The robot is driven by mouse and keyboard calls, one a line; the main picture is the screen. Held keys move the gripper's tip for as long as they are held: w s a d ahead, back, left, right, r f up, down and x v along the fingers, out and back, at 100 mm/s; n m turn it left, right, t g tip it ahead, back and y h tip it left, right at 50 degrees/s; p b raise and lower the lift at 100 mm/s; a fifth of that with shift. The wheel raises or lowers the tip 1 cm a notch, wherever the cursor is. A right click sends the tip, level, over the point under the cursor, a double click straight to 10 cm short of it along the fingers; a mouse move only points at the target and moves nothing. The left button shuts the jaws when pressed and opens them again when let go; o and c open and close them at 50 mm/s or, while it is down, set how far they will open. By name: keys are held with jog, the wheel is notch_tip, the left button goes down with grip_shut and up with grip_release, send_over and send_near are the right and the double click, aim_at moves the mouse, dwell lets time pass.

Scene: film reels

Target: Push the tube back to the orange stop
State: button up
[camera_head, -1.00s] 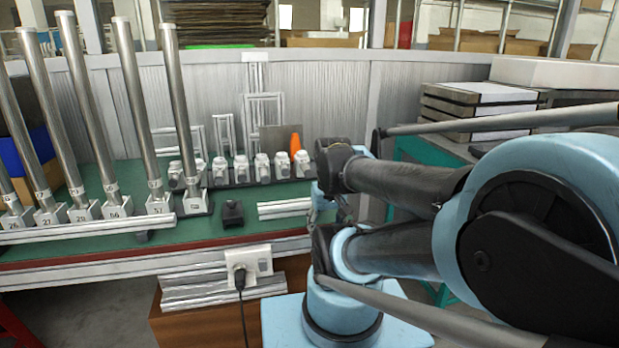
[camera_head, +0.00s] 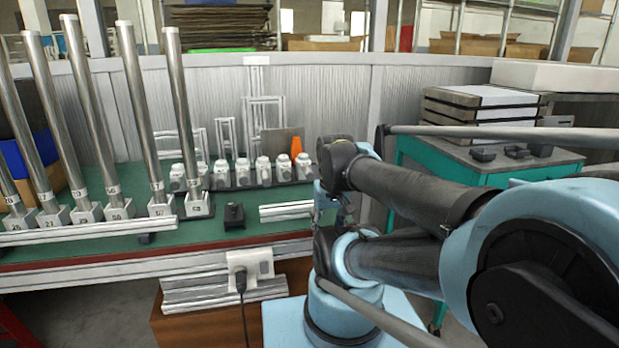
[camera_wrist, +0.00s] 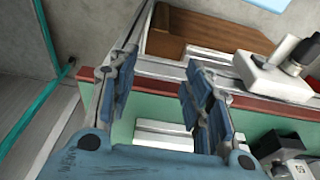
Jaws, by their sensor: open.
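Several long metal tubes stand tilted in numbered blocks at the left of the green bench (camera_head: 100,247); the rightmost tube (camera_head: 181,110) stands beside the row of white fittings. A small orange piece (camera_head: 296,141) stands behind the right end of that row. It may be the orange stop. Which tube is meant I cannot tell. My gripper (camera_wrist: 160,92) is open and empty in the wrist view, its two blue-grey fingers apart above the bench's red edge. Pale metal bars (camera_wrist: 165,134) lie below and between the fingers. In the head view my arm hides most of the gripper.
A long metal rail (camera_head: 80,233) lies along the bench front. A black block (camera_head: 234,215) and short bars (camera_head: 286,211) lie near the right end. A white socket box with a plug (camera_head: 250,264) sits at the front edge. A teal table (camera_head: 480,178) stands right.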

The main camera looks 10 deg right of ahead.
jog(key=w+r+g, duration=0.1)
jog(key=w+r, duration=1.2)
jog(key=r, duration=0.1)
jog(key=g, duration=0.1)
send_near(309, 172)
notch_tip(309, 172, down, 10)
jog(key=shift+w+r, duration=0.1)
dwell(0.3)
grip_shut()
